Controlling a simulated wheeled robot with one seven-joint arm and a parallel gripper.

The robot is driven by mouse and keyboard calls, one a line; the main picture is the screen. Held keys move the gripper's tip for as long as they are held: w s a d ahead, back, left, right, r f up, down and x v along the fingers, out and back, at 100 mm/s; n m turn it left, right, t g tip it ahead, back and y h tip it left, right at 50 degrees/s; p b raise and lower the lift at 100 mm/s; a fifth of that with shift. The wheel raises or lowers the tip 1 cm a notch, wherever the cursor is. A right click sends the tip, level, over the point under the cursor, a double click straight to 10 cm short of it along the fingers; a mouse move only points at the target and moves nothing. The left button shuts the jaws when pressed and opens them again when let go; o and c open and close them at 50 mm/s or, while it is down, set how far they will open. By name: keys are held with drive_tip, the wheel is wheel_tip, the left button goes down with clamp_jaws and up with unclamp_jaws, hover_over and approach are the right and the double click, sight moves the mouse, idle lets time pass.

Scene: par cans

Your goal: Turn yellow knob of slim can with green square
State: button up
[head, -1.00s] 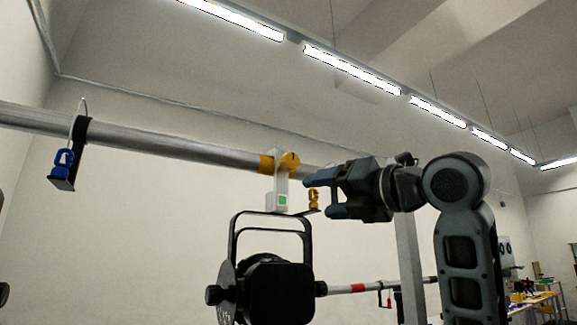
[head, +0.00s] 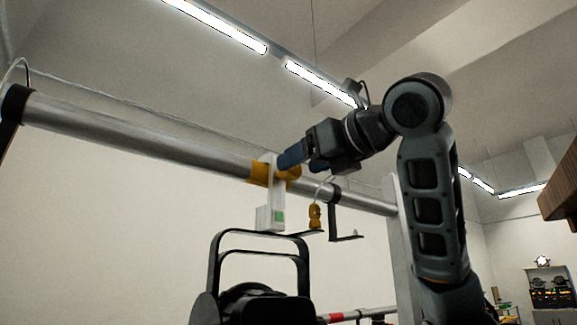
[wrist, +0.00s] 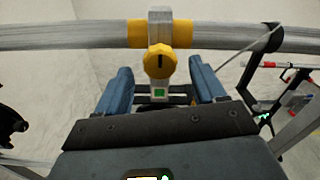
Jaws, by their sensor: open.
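The yellow knob (wrist: 160,62) has a dark slot and sits at the clamp of a slim white can (head: 270,217) bearing a green square (head: 279,216). The clamp hangs on a silver pipe (head: 130,135). In the head view the knob (head: 294,172) is partly hidden behind my gripper (head: 300,161). In the wrist view my gripper (wrist: 160,76) is open and empty, with one blue finger on each side of the knob's line. The knob appears ahead of the fingertips, slightly above their middle. I cannot tell whether a finger touches it.
A yellow padlock-like piece (head: 315,215) hangs from a cable by a black bracket (head: 335,215) on the right. A grey post (head: 395,235) stands behind my arm. A brown box-like edge (head: 558,195) is at far right.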

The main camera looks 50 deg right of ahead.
sight(291, 179)
drive_tip(key=shift+p+x, duration=0.45)
drive_tip(key=shift+x, duration=1.6)
drive_tip(key=shift+c, duration=0.2)
drive_tip(key=c, duration=1)
drive_tip(key=shift+m, duration=0.3)
